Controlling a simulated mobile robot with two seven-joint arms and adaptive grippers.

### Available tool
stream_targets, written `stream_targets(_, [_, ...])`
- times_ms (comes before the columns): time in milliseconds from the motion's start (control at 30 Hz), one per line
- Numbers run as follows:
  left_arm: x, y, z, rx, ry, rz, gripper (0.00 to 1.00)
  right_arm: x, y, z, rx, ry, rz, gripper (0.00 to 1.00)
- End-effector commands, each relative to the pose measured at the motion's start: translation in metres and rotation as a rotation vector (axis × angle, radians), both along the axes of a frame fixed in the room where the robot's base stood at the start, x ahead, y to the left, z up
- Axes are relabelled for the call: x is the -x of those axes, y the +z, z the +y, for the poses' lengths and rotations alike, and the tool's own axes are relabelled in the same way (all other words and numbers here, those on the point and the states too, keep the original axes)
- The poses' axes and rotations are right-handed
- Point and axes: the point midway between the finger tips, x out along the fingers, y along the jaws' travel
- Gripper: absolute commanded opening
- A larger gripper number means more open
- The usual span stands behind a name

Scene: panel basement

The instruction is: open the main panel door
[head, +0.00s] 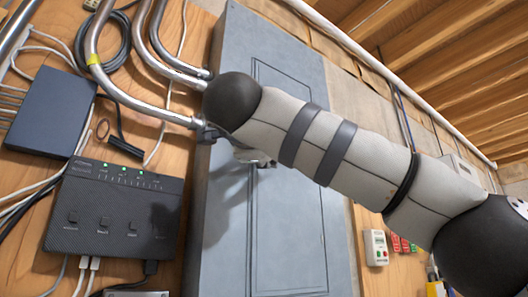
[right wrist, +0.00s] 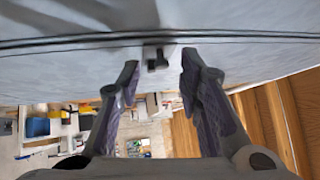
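The main panel is a tall grey metal box on the wooden wall, and its door (head: 285,215) looks shut in the head view. My right arm reaches across from the right to the door's upper part. In the head view the right gripper is mostly hidden behind my own wrist. In the right wrist view the right gripper (right wrist: 160,64) is open, with its two fingers apart. A small dark latch (right wrist: 157,60) on a light plate shows between the fingertips, near the door seam (right wrist: 240,37). I cannot tell whether the fingers touch it. My left gripper is not in view.
Metal conduits (head: 150,105) run into the panel's left side. A black network box (head: 115,212) with green lights and a blue-grey box (head: 52,112) hang left of the panel with loose cables. A small white device (head: 375,247) is on the wall at right.

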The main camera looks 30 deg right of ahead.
Motion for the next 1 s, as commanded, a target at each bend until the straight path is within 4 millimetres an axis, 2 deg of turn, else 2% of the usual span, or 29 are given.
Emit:
stream_targets(133, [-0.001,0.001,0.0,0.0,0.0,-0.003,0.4,-0.009,0.004,-0.008,0.001,0.0,-0.002,0.33])
stream_targets(367, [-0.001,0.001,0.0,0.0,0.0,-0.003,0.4,-0.011,0.004,-0.009,0.003,0.001,-0.002,0.33])
stream_targets(400, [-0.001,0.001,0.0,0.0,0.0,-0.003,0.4,-0.011,0.004,-0.009,0.002,0.001,-0.002,0.31])
stream_targets(533, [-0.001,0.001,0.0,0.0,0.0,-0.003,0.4,-0.011,0.004,-0.009,0.002,0.001,-0.002,0.01])
stream_targets(567, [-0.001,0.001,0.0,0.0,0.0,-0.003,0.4,-0.011,0.004,-0.009,0.002,0.001,-0.002,0.0])
stream_targets(1000, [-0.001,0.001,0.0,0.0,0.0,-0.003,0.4,-0.018,0.004,-0.011,0.001,0.032,-0.001,0.0])
